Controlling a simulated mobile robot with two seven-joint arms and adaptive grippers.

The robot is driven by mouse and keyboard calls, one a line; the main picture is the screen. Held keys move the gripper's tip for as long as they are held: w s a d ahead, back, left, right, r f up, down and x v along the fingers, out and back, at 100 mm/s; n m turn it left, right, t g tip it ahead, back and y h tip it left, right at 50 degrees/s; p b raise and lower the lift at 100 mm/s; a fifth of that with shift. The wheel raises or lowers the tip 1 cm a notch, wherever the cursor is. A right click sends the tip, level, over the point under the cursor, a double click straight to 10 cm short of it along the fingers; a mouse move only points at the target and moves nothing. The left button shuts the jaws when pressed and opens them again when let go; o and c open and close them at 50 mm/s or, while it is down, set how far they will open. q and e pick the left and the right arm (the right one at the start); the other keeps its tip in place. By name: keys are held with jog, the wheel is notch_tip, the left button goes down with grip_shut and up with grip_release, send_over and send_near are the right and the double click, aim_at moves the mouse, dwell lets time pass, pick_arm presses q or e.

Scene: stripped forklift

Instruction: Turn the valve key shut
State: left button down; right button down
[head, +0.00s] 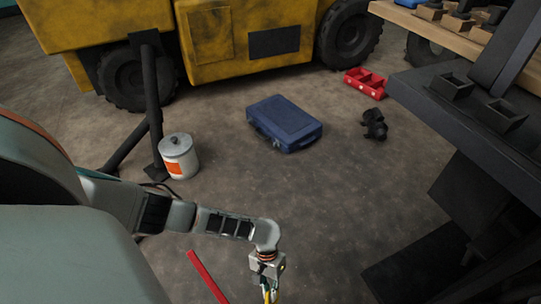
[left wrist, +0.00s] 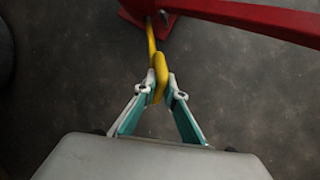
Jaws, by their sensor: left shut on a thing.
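The valve key (left wrist: 159,78) is a yellow bar with a rounded end in the left wrist view. Its thinner part (left wrist: 151,40) runs up toward a red base plate. My left gripper (left wrist: 159,88) has its two teal-sided fingers closed on the rounded end, one on each side. In the head view my left gripper (head: 270,293) is at the bottom edge, pointing down, with only a bit of yellow showing at its fingers. The lower part of the key and its valve are cut off there. My right gripper is in neither view.
A red bar (head: 207,277) lies left of my gripper and crosses the top right of the wrist view (left wrist: 255,17). A blue case (head: 285,122), white canister (head: 179,157) and red tray (head: 366,83) stand farther off. A dark bench (head: 440,95) is at right.

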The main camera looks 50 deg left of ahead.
pick_arm(q)
jog(key=shift+s+a+f+m+t+h, duration=0.1)
jog(key=shift+s+f+m+t+h, duration=0.15)
jog(key=shift+m, duration=0.45)
jog(key=shift+s+a+f+m+t+h+b, duration=0.15)
jog(key=shift+m+t+h+b, duration=0.1)
jog(key=shift+m+h+b, duration=0.35)
jog(key=shift+m+b, duration=0.5)
jog(key=shift+m, duration=0.4)
jog(key=shift+m+t+h, duration=0.3)
jog(key=shift+h, duration=0.05)
jog(key=shift+w+a+m+h, duration=0.2)
jog(key=shift+m+h, duration=0.4)
jog(key=shift+m, duration=0.5)
jog(key=shift+w+f+m+h, duration=0.1)
jog(key=shift+m+h, duration=0.5)
jog(key=shift+m, duration=0.6)
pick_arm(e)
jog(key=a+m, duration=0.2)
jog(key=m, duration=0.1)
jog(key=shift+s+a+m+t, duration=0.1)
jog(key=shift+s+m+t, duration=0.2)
pick_arm(q)
jog(key=shift+m, duration=0.3)
